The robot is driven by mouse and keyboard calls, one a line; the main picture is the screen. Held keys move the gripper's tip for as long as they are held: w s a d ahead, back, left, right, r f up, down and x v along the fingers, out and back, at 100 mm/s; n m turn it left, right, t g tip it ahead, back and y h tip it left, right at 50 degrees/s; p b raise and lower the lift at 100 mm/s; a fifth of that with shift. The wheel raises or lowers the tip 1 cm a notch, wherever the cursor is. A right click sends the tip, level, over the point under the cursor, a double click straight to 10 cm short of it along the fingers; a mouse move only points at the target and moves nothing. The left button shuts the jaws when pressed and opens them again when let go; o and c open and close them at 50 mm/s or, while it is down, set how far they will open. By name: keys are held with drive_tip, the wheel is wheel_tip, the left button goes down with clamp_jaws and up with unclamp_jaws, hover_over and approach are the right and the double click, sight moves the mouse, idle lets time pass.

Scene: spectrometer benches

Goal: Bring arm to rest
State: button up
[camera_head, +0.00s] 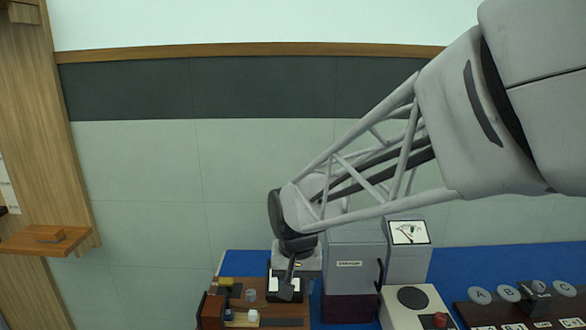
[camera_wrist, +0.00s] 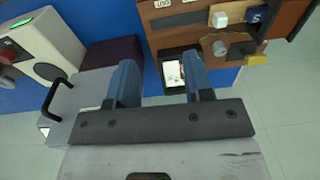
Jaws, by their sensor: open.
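My arm (camera_head: 365,160) reaches from the upper right down to the left over the blue bench (camera_head: 460,262). My gripper (camera_head: 287,288) points down above a small white item in a dark holder at the left part of the bench. In the wrist view my gripper (camera_wrist: 160,72) has its two blue-grey fingers apart with nothing held between them. The white item in the dark holder (camera_wrist: 173,72) shows beyond and between the fingers. Whether the fingertips touch anything is hard to tell.
A grey instrument (camera_head: 355,255) with a black handle and a dial screen (camera_head: 408,232) stands right of my gripper. A beige box (camera_head: 420,308), a dark stand with lettered discs (camera_head: 480,295) and a brown rack (camera_head: 212,308) are near. A wooden shelf (camera_head: 45,240) is left.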

drive_tip(key=s+d+r+t, duration=0.1)
drive_tip(key=s+d+r, duration=0.1)
drive_tip(key=s+d, duration=0.7)
drive_tip(key=s+d+r, duration=0.2)
drive_tip(key=s+d, duration=0.7)
drive_tip(key=shift+s+t, duration=0.3)
drive_tip(key=shift+t, duration=0.1)
